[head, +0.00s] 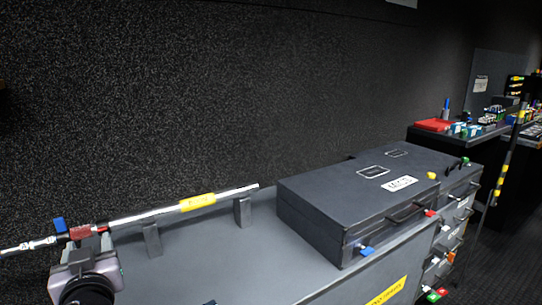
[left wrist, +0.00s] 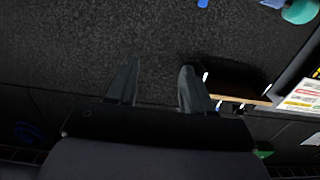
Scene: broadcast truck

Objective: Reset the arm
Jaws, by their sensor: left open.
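My left gripper (left wrist: 157,72) shows in the left wrist view with its two dark fingers apart and nothing between them. A dark speckled surface lies beyond the fingertips, with a gap that I cannot judge. In the head view I cannot clearly make out the left gripper's fingers. My right gripper is in neither view.
A grey worktop (head: 220,264) holds a dark closed case (head: 330,205) and a yellow-labelled rod (head: 150,213) on two stands. A grey-black rounded object (head: 85,280) sits at lower left. A red item (head: 434,125) lies on a shelf at right. The worktop's middle is largely clear.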

